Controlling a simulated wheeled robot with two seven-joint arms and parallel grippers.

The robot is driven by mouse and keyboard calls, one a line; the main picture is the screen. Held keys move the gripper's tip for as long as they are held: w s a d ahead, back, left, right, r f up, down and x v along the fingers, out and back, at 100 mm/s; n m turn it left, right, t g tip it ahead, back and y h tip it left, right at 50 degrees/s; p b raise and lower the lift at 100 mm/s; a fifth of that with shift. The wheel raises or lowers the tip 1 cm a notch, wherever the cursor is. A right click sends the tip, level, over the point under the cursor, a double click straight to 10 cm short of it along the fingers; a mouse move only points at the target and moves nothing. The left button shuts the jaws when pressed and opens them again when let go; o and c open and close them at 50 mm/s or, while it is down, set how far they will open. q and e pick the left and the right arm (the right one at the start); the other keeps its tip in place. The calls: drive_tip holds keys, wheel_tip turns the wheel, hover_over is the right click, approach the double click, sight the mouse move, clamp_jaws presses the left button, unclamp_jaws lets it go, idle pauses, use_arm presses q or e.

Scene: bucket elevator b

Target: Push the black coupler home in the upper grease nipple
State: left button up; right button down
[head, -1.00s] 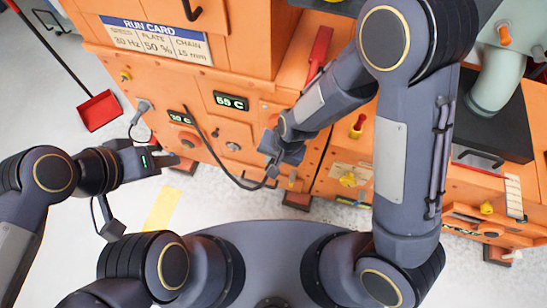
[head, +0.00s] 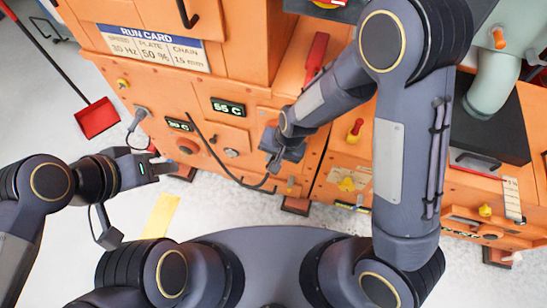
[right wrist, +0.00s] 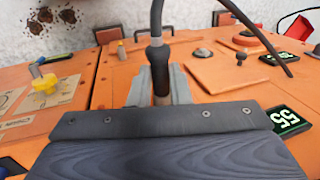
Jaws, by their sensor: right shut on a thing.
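The black coupler (right wrist: 157,58), on a black hose, stands between the grey fingers of my right gripper (right wrist: 159,90) in the right wrist view, and the fingers are shut on it. A brownish metal part (right wrist: 161,92) shows at its lower end. In the head view my right gripper (head: 277,158) is in front of the orange machine, and the hose loops up to the left from it. I cannot make out the upper grease nipple or whether the coupler touches it. My left gripper (head: 166,166) is open and empty, left of the hose.
A red lever (head: 316,52) rises behind my right forearm. A red dustpan (head: 97,118) lies on the floor at the left.

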drive_tip(key=shift+w+d, duration=0.1)
drive_tip(key=shift+w, duration=0.2)
drive_tip(key=c, duration=1.3)
unclamp_jaws()
drive_tip(key=shift+r, duration=0.1)
drive_tip(key=p+v, duration=0.2)
drive_tip(key=v, duration=0.5)
drive_tip(key=shift+d+r, duration=0.15)
drive_tip(key=shift+r, duration=0.1)
